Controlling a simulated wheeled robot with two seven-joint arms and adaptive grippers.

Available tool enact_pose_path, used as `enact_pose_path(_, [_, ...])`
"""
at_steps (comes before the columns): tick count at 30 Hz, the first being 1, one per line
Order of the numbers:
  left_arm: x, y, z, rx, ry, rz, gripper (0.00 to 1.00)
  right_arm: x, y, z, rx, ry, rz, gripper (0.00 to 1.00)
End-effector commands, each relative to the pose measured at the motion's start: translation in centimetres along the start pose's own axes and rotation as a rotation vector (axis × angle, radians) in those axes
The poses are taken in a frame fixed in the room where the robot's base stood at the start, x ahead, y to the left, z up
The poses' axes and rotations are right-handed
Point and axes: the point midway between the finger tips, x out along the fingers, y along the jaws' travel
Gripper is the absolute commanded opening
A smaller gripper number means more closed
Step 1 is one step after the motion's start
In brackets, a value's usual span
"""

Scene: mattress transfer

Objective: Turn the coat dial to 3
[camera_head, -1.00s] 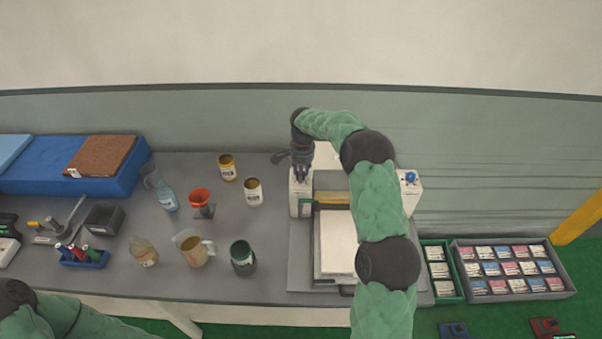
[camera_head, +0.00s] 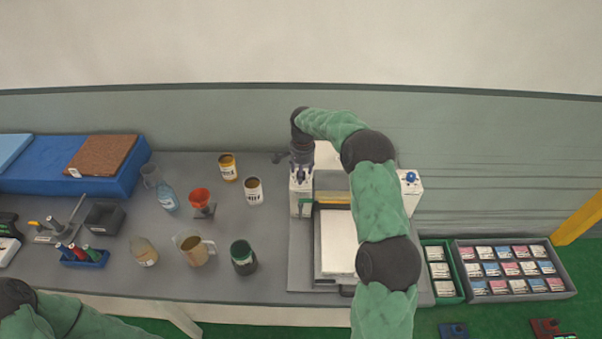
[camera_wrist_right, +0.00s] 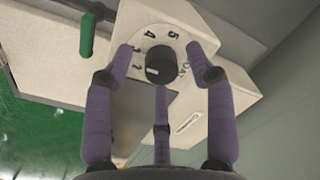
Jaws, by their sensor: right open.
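The coat dial, a black round knob (camera_wrist_right: 160,65) on a white numbered face, sits on a white housing (camera_wrist_right: 110,63) in the right wrist view. A pale mark shows on the knob's lower left side, seemingly toward the 2, but it is small. My right gripper (camera_wrist_right: 160,66) is open, its three purple fingers spread around the knob with visible gaps. In the head view my right gripper (camera_head: 301,163) points down over the white housing (camera_head: 302,190) at the coating machine's left; the dial is hidden there. My left gripper is out of view.
A framed white plate (camera_head: 337,242) lies right of the housing, partly behind my right arm. A white block with a blue knob (camera_head: 410,178) stands further right. Cups, a bottle (camera_head: 168,198) and a jug (camera_head: 195,250) stand left. Trays of small packs (camera_head: 512,293) are at right.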

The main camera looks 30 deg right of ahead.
Motion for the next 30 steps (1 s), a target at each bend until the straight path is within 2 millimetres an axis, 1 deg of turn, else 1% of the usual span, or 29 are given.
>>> enact_pose_path(5, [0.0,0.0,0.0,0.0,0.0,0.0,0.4,-2.8,-0.1,-0.1,0.0,0.004,-0.005,0.56])
enact_pose_path(12, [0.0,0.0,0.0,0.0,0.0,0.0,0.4,-7.5,-0.1,0.0,-0.001,0.002,-0.002,0.56])
enact_pose_path(18, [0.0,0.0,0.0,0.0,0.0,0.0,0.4,-10.3,-0.1,0.1,-0.001,0.0,-0.001,0.56])
enact_pose_path(23, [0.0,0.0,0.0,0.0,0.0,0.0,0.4,-11.3,0.0,0.1,-0.001,-0.002,0.001,0.56])
enact_pose_path(30, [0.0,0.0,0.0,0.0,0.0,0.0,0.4,-11.5,0.0,0.1,-0.001,-0.002,0.001,0.56])
